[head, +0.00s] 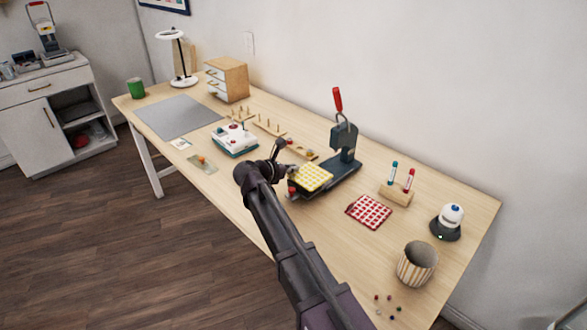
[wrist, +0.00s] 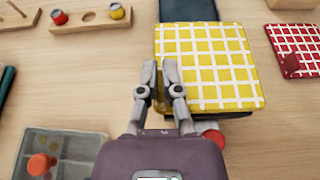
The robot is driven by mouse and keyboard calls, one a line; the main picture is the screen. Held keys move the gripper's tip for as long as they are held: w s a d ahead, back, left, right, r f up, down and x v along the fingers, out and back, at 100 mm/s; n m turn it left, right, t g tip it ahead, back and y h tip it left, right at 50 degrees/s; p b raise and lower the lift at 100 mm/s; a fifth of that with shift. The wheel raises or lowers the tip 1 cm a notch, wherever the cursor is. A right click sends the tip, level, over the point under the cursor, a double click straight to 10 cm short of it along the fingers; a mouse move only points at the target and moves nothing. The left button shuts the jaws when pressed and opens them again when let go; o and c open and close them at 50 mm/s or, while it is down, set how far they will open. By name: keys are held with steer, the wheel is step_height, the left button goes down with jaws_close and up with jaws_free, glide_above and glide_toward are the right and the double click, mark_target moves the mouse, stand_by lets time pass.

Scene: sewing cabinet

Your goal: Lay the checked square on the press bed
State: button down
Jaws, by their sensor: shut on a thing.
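A yellow-and-white checked square (head: 311,178) lies flat at the front of the dark press (head: 344,145), over its bed (head: 345,172). In the wrist view the yellow square (wrist: 212,60) covers most of the bed, with dark parts (wrist: 188,10) showing beyond it. I cannot tell whether it touches the bed. My gripper (wrist: 161,75) is at the square's left edge, its fingers shut on a narrow yellowish-brown part there, seemingly the square's edge. The head view shows my gripper (head: 284,165) just left of the square.
A red checked square (head: 369,211) lies right of the press. Beyond are a tube rack (head: 396,194), a small dark-based device (head: 446,222) and a striped cup (head: 416,263). Left are a white-topped box (head: 235,139), a clear tray (wrist: 62,150) and peg racks (head: 268,125). The grey mat (head: 180,117) is bare.

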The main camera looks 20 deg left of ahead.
steer(key=shift+f, duration=0.15)
stand_by(0.5)
steer(key=c, duration=0.7)
jaws_free()
